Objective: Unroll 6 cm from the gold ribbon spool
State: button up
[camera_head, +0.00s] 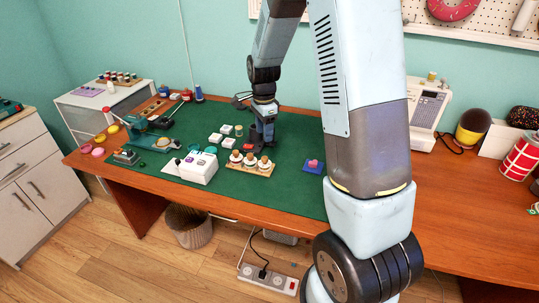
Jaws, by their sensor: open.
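My gripper (262,142) points down over the green mat (292,137), just behind a wooden tray (264,174) holding several small white-and-brown round items. It is open, and I see nothing held in it. Yellow-gold rolls (113,128) lie at the left edge of the table, next to pink rolls (97,151). They look like ribbon spools, but they are small, and I cannot tell for sure which one is the gold ribbon spool. No loose ribbon end can be made out. My arm hides part of the table's right half.
A white box (199,167) and several small pale blocks (215,138) stand left of my gripper. A blue pad with a pink item (313,165) lies to its right. A green device (143,134) stands near the left rolls. A sewing machine (428,112) stands right.

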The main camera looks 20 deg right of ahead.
aim_at(265, 158)
notch_tip(265, 158, down, 11)
dwell(0.4)
